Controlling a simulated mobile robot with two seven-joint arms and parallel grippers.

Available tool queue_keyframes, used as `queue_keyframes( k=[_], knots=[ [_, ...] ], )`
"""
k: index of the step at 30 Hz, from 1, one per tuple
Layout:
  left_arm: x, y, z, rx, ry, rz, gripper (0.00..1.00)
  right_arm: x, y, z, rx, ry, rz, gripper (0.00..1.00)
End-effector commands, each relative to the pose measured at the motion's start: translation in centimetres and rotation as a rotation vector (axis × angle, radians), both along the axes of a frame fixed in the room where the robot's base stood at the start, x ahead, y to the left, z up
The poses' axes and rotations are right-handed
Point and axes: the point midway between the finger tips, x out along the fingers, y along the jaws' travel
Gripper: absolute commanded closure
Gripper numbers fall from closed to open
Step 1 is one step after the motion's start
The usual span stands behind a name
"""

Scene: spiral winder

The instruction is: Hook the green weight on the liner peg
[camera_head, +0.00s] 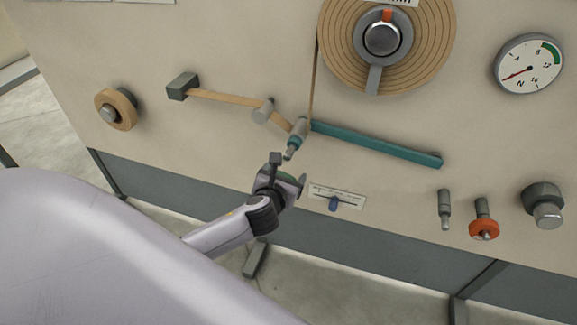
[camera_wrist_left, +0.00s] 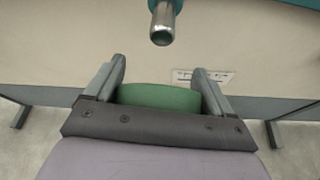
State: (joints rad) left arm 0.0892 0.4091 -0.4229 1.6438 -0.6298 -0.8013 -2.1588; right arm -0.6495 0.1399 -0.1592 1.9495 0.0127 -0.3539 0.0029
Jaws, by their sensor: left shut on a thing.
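My left gripper (camera_head: 288,175) is shut on the green weight (camera_wrist_left: 158,97), a round disc held between its two fingers. In the head view the gripper mostly hides the weight. A grey metal peg with a teal collar (camera_head: 292,147) sticks out of the panel at the left end of the teal arm, just above the gripper. The peg also shows in the left wrist view (camera_wrist_left: 162,24), beyond and above the weight. The weight and peg look apart. No label shows which peg is the liner one. My right gripper is not in view.
An orange weight (camera_head: 483,230) hangs on a peg at right, beside an empty grey peg (camera_head: 444,208). A slider scale (camera_head: 335,198) sits right of the gripper. The teal arm (camera_head: 375,143), tan strip (camera_head: 225,98), spiral reel (camera_head: 430,45), dial (camera_head: 529,64) and knob (camera_head: 543,205) surround it.

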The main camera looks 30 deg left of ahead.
Motion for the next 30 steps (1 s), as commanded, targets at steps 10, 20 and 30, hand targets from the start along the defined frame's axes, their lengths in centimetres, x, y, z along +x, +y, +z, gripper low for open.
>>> queue_keyframes(
  k=[10,20,30],
  knots=[
    [-3.9,-1.0,-0.1,-0.001,0.002,-0.001,1.00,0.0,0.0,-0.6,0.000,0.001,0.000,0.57],
    [-6.5,-1.5,1.1,0.001,0.001,0.001,1.00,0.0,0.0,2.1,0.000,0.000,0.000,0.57],
    [-7.0,-1.7,1.0,0.000,0.000,0.000,1.00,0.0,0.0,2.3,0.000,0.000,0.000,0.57]
  ],
)
